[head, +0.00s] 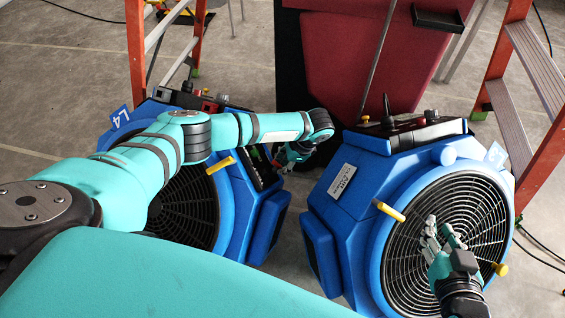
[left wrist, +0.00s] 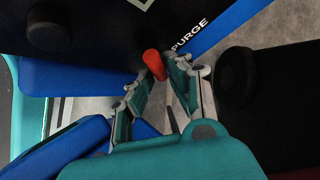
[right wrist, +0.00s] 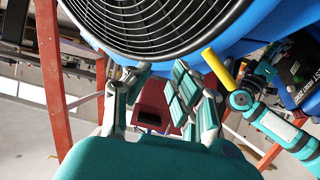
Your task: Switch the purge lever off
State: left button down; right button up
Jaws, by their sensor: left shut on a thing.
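The purge lever (left wrist: 154,65) is a short red handle in the left wrist view, beside the white word PURGE (left wrist: 189,34) on a dark panel. My left gripper (left wrist: 157,82) has its fingers on both sides of the red handle and is shut on it. In the head view my left gripper (head: 291,154) is at the inner side of the left blue machine (head: 235,215), partly hidden by my arm. My right gripper (head: 444,240) is in front of the right machine's round grille. In the right wrist view its fingers (right wrist: 160,85) are apart with nothing between them.
The right blue machine (head: 345,210) has yellow pegs (head: 389,210) near its fan grille. Orange ladders (head: 543,165) stand at both sides. A dark red panel (head: 345,60) is behind, between the machines. A narrow strip of floor separates the machines.

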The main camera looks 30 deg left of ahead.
pick_arm(q)
jog(key=shift+s+d+r+n+t+y+p, duration=0.1)
jog(key=shift+n+t+y+p, duration=0.4)
jog(key=shift+p, duration=0.85)
jog(key=shift+d+n+t+y+p, duration=0.1)
jog(key=shift+n+t+y+p, duration=0.1)
jog(key=shift+n+y+p, duration=0.8)
jog(key=shift+f+n+t+y+p, duration=0.2)
jog(key=shift+n+t+y+p, duration=0.1)
jog(key=shift+n+p, duration=0.2)
pick_arm(e)
jog(key=s+d+f+g+h, duration=0.1)
jog(key=s+d+f+g, duration=0.1)
jog(key=s+f+g, duration=0.2)
jog(key=s+d+f+g+h, duration=0.1)
jog(key=s+f+g, duration=0.3)
jog(key=s, duration=0.5)
jog(key=shift+d+g, duration=0.6)
jog(key=shift+d, duration=0.25)
pick_arm(q)
jog(key=c, duration=1.3)
grip_release()
jog(key=shift+c, duration=0.2)
pick_arm(e)
jog(key=shift+w, duration=0.1)
